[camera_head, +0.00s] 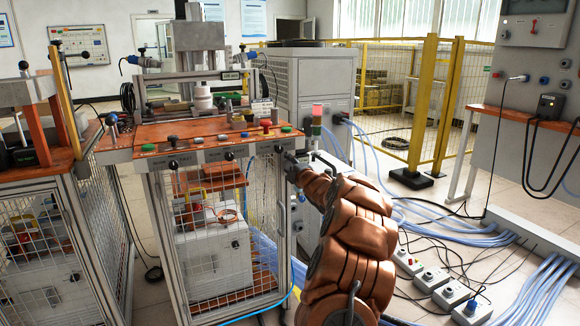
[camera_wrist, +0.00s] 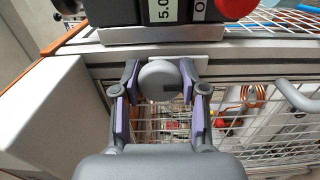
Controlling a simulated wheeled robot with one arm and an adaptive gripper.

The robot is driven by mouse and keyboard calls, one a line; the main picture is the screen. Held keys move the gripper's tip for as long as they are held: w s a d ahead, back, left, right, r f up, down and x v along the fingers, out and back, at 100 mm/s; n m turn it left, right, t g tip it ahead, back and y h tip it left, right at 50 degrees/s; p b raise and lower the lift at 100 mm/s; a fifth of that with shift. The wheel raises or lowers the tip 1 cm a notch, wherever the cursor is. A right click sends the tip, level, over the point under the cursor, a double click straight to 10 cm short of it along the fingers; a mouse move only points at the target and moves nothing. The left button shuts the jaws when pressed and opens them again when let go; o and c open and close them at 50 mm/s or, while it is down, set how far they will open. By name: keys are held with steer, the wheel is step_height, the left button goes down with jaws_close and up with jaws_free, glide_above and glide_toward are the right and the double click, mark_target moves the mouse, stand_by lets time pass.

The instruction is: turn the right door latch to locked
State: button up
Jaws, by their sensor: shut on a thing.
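The right door latch (camera_wrist: 159,80) is a round grey knob on a pale plate at the top of the mesh door frame, seen in the wrist view. My gripper (camera_wrist: 159,78) has one finger on each side of the knob and is shut on it. In the head view my gripper (camera_head: 291,160) is at the upper right front corner of the heater cabinet (camera_head: 158,215), just under the wooden control top. The latch itself is mostly hidden there by my gripper. The latch's turn angle cannot be told.
A red button (camera_wrist: 234,8) and a label strip sit just above the latch in the wrist view. A curved grey handle (camera_wrist: 298,97) stands out on the mesh door. A stack light (camera_head: 316,120) and blue hoses (camera_head: 375,165) are near my arm.

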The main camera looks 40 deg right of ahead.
steer(key=shift+c, duration=1.4)
steer(key=shift+p, duration=0.3)
steer(key=m+p, duration=0.1)
steer(key=p, duration=0.1)
steer(key=m+p, duration=0.2)
steer(key=shift+r+m+p, duration=0.3)
steer(key=shift+r, duration=0.05)
steer(key=m+p, duration=0.4)
steer(key=p, duration=0.1)
steer(key=shift+m+p, duration=0.3)
steer(key=shift+p, duration=0.05)
steer(key=m+p, duration=0.4)
steer(key=shift+f+p, duration=0.1)
steer(key=shift+p, duration=0.25)
steer(key=m+p, duration=0.3)
steer(key=m, duration=0.2)
steer(key=shift+f+m+p, duration=0.15)
steer(key=shift+m+p, duration=0.25)
